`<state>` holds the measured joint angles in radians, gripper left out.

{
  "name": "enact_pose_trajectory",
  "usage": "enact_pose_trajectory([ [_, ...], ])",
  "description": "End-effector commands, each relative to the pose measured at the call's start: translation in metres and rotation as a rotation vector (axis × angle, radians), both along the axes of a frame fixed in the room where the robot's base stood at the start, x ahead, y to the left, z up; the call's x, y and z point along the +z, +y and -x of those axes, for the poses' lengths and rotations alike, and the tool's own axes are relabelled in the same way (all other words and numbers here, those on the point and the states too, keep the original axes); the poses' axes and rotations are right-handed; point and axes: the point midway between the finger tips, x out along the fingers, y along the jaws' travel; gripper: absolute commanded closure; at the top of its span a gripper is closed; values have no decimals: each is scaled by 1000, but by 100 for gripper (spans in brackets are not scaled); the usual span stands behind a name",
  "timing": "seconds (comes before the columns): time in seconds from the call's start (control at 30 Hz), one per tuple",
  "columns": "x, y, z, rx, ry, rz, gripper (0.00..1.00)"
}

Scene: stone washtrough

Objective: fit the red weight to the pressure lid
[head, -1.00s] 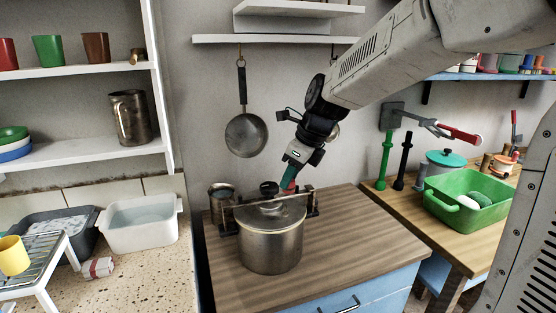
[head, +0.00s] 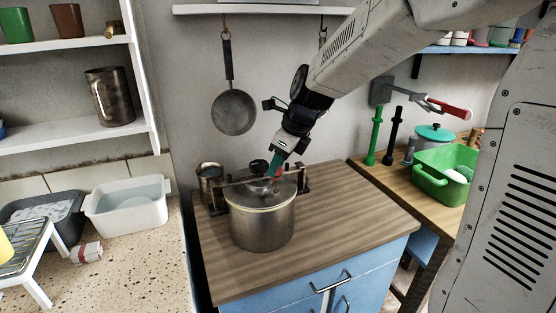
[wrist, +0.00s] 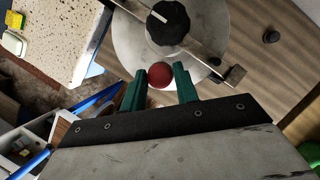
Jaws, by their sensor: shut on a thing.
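A steel pressure pot (head: 262,225) stands on the wooden counter with its grey lid (head: 245,190) on. The lid has a black knob (head: 258,167) and a metal bar across it; both show in the wrist view, the knob (wrist: 167,22) at top centre. My gripper (head: 278,169) points down at the right part of the lid, just right of the knob. Its teal fingers are shut on the red weight (wrist: 160,75), a round red piece between the fingertips. The weight is over or on the lid near its rim; I cannot tell whether it touches. The weight's underside is hidden.
A pan (head: 234,112) hangs on the wall behind. A green basin (head: 440,178) stands on the right table. The wooden counter (head: 345,215) right of the pot is clear.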

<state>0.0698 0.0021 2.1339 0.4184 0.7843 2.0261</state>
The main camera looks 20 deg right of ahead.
Motion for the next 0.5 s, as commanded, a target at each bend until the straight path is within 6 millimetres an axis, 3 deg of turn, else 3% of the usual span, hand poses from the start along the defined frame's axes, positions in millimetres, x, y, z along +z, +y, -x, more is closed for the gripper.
enact_pose_trajectory([
  [0.5, -3, 1, -1, 0, 0, 0, 93],
])
